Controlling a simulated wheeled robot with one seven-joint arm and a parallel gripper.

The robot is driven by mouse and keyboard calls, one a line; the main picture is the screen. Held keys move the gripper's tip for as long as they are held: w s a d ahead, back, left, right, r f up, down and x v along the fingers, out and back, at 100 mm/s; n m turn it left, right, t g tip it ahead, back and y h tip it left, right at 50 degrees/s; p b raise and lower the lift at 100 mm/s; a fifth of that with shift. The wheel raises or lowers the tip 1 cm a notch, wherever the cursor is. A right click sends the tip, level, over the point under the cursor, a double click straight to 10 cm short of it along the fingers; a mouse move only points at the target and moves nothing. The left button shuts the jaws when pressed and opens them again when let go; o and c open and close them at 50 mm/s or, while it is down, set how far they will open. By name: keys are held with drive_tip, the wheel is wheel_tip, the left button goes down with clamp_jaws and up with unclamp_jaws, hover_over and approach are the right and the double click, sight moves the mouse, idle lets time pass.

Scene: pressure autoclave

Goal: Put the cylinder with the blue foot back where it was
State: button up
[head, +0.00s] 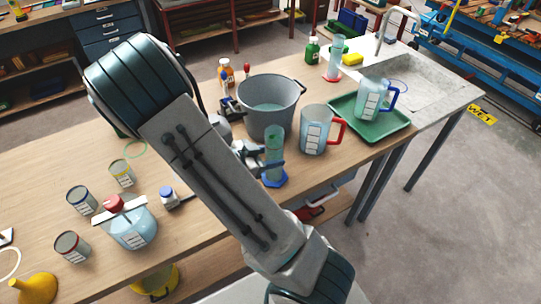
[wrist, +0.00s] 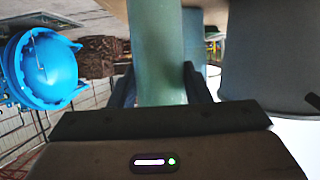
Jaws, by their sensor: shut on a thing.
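The cylinder with the blue foot (head: 274,143) is clear and greenish, and stands upright near the table's front edge, left of the red-handled jug. Its blue foot shows below my gripper (head: 264,162). I cannot tell whether the foot touches the tabletop. In the wrist view the cylinder (wrist: 157,45) runs between the two dark fingers of my gripper (wrist: 159,88), which is shut on it. Another clear cylinder, with a red foot (head: 335,60), stands at the far end near the sink.
A grey bucket (head: 268,112) stands just behind the held cylinder. A jug with a red handle (head: 315,132) is to its right. A green tray (head: 393,136) holds a jug with a blue handle (head: 372,98).

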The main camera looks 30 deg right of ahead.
drive_tip(key=shift+f, duration=0.15)
drive_tip(key=o, duration=1.2)
drive_tip(key=shift+a+r, duration=0.15)
drive_tip(key=shift+r, duration=0.05)
drive_tip(key=b+v, duration=0.1)
drive_tip(key=v, duration=1)
drive_tip(key=shift+a+r, duration=0.15)
drive_tip(key=shift+a, duration=0.2)
